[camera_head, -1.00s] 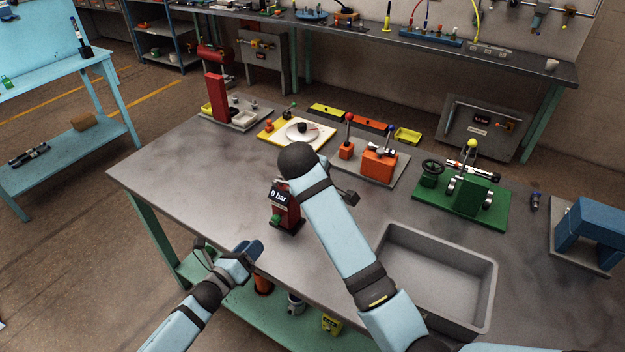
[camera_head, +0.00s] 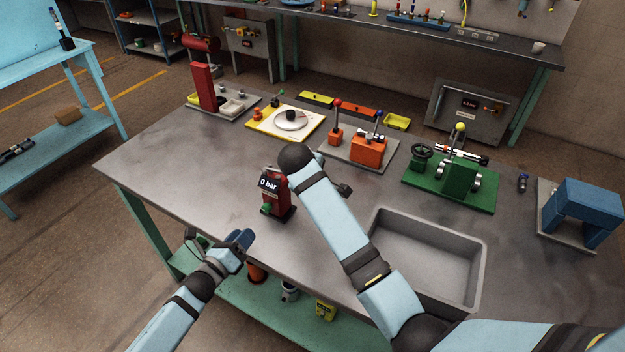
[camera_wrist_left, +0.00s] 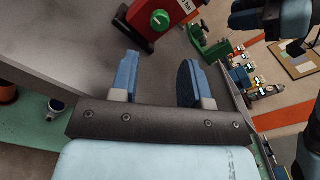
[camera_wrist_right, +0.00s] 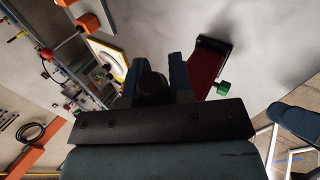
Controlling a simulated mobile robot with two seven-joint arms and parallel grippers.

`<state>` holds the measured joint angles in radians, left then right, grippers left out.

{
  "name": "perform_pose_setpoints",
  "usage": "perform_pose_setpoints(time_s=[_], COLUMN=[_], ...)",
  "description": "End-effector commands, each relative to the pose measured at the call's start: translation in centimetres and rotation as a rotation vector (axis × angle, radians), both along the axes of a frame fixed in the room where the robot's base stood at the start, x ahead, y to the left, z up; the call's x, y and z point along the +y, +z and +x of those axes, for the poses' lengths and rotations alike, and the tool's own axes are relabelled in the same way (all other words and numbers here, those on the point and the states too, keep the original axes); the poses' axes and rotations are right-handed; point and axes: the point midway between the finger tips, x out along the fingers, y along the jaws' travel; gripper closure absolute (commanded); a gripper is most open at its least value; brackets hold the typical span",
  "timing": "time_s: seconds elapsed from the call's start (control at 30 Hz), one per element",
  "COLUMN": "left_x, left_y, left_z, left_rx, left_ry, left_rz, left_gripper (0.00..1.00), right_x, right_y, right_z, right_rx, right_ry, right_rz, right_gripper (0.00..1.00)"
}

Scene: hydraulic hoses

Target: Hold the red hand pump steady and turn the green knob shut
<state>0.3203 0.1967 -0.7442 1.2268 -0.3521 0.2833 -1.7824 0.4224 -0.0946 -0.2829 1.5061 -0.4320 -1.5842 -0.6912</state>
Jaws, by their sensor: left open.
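The red hand pump (camera_head: 277,198) stands upright on the bench, its display reading "0 bar". Its green knob (camera_head: 266,208) faces the front left and shows large in the left wrist view (camera_wrist_left: 160,20). My left gripper (camera_head: 246,240) is open and empty, its blue fingers short of the knob, near the bench's front edge. My right arm crosses in front of the pump's right side. In the right wrist view my right gripper (camera_wrist_right: 153,78) is beside the pump (camera_wrist_right: 207,62), with a dark rounded thing between its fingers; whether they grip it is unclear.
A grey tray (camera_head: 470,265) sits at the bench's front right. Behind the pump are an orange valve unit (camera_head: 368,150), a white dial on a yellow board (camera_head: 270,124) and a green handwheel unit (camera_head: 460,178). The bench left of the pump is clear.

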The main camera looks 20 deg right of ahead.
Motion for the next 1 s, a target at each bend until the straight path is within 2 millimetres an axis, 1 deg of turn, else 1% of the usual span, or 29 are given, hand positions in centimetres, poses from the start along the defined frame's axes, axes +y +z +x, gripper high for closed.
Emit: perform_pose_setpoints(time_s=[0.13,0.2,0.37,0.47,0.67,0.8,1.0], left_x=[0.0,0.0,-0.3,-0.8,-1.7,-2.1,-2.3], left_y=[0.0,0.0,0.0,0.0,0.1,0.4,1.1], left_z=[0.0,0.0,-0.2,-0.4,-1.2,-1.7,-2.6], left_rx=[0.0,0.002,0.068,0.171,0.443,0.614,0.812], left_ry=[0.0,0.0,0.004,0.017,0.093,0.171,0.293], left_rz=[0.0,0.0,-0.032,-0.086,-0.252,-0.399,-0.649], left_gripper=[0.57,0.45,0.45,0.45,0.45,0.45,0.45], right_x=[0.0,0.0,0.0,0.0,0.0,0.0,0.0], right_y=[0.0,0.0,0.0,0.0,0.0,0.0,0.0], right_z=[0.0,0.0,0.0,0.0,0.0,0.0,0.0], right_rx=[0.0,0.0,0.0,0.0,-0.001,-0.001,-0.001], right_ry=[0.0,0.0,0.0,0.0,0.001,0.001,0.001], right_rz=[0.0,0.0,0.0,0.0,0.001,0.001,0.001], right_gripper=[1.0,1.0,1.0,1.0,1.0,1.0,1.0])
